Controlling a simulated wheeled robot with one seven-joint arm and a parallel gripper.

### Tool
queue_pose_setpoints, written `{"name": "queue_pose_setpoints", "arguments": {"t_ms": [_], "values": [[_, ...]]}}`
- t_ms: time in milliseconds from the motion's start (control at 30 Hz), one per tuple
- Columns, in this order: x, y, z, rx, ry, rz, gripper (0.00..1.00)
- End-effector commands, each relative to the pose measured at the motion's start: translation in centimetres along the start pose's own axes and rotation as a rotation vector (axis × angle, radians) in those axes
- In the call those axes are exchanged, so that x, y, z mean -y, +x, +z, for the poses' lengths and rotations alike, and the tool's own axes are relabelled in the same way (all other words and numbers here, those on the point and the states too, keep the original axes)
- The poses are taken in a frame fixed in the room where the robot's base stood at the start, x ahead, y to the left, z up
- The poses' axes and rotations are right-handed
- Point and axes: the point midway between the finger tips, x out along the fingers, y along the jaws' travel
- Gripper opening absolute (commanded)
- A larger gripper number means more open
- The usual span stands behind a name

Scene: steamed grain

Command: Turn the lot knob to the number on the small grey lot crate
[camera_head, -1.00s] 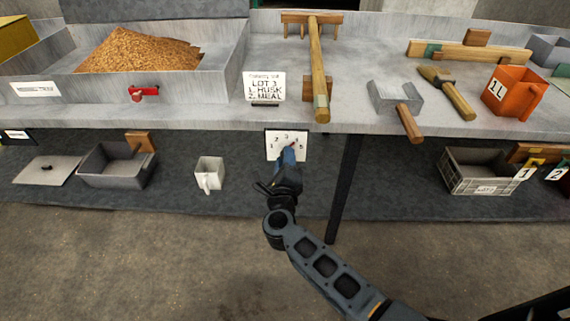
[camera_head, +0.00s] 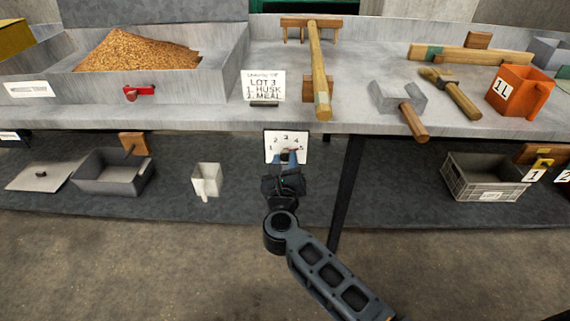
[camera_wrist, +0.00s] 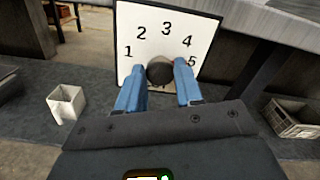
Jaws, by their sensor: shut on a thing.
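The lot knob (camera_wrist: 160,73) is a dark round knob low on a white dial plate (camera_wrist: 140,25) marked 1 to 5 in an arc. The plate also shows under the shelf edge in the head view (camera_head: 275,141). My gripper (camera_wrist: 159,80) has its blue fingers on either side of the knob, shut on it.
A sign (camera_head: 264,86) above reads LOT 3, 1. HUSK, 2. MEAL. A white cup (camera_head: 206,180) and a grey bin (camera_head: 110,175) stand left of the dial. A dark shelf leg (camera_head: 345,190) is close to the right of my arm.

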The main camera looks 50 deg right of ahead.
Motion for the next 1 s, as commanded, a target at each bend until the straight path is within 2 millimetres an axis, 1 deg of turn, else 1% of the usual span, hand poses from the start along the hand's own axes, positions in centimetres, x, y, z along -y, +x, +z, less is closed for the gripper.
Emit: {"name": "queue_pose_setpoints", "arguments": {"t_ms": [33, 533, 567, 700, 800, 1000], "values": [[-0.01, -0.08, -0.34, -0.004, 0.006, 0.0, 0.05], [-0.01, -0.09, -0.32, -0.005, 0.022, 0.001, 0.05], [-0.01, -0.08, -0.32, -0.005, 0.022, 0.001, 0.38], [-0.01, -0.06, -0.22, -0.004, 0.022, 0.001, 0.52], [-0.01, -0.04, -0.16, -0.003, 0.022, 0.0, 0.6], [-0.01, -0.05, -0.09, -0.002, 0.022, 0.0, 0.6]]}}
